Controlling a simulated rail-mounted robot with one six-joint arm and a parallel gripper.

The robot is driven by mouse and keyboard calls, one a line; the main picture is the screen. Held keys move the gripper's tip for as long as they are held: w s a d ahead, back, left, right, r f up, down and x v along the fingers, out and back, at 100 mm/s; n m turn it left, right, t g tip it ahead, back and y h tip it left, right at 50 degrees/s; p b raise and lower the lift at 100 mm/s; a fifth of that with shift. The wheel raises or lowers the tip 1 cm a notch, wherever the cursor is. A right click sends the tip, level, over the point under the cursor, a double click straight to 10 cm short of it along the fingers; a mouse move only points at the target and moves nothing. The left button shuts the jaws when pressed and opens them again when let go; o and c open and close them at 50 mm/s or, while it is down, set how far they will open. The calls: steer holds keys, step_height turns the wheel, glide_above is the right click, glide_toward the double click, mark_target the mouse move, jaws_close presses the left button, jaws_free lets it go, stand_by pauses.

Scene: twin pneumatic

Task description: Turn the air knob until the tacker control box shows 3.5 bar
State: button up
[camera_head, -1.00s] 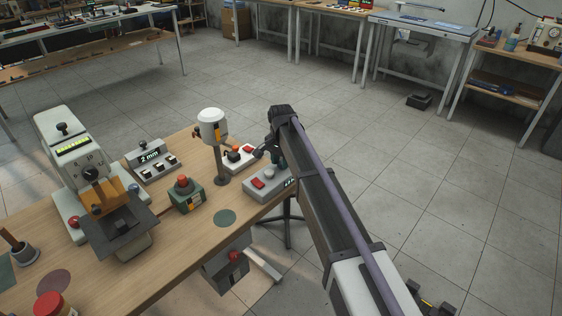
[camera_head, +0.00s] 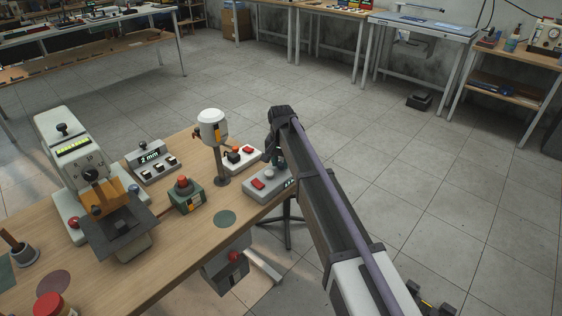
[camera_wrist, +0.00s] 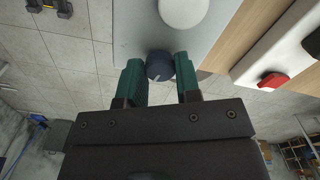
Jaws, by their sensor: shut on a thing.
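A grey control box (camera_head: 258,190) with a red rocker, a pale round button and a small lit display (camera_head: 289,183) sits at the right end of the wooden bench. The display digits are too small to read. In the wrist view, a dark blue knob (camera_wrist: 159,66) with a light mark stands on the box's grey face (camera_wrist: 137,30). My gripper (camera_wrist: 160,72) has its two green fingers on either side of the knob, shut on it. In the head view my gripper (camera_head: 279,160) is at the box's far edge, and the knob is hidden there.
A white post-mounted unit (camera_head: 212,128) stands left of the box. Behind it is a pale box (camera_head: 241,157) with red and black controls. A green box (camera_head: 187,196) with a red button and a larger machine (camera_head: 72,160) stand further left. Open floor lies to the right.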

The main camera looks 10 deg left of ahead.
mark_target(281, 163)
steer(key=shift+n, duration=1.1)
steer(key=o, duration=0.9)
steer(key=shift+o, duration=0.2)
step_height(281, 163, up, 11)
steer(key=p, duration=1.1)
steer(key=shift+f, duration=0.15)
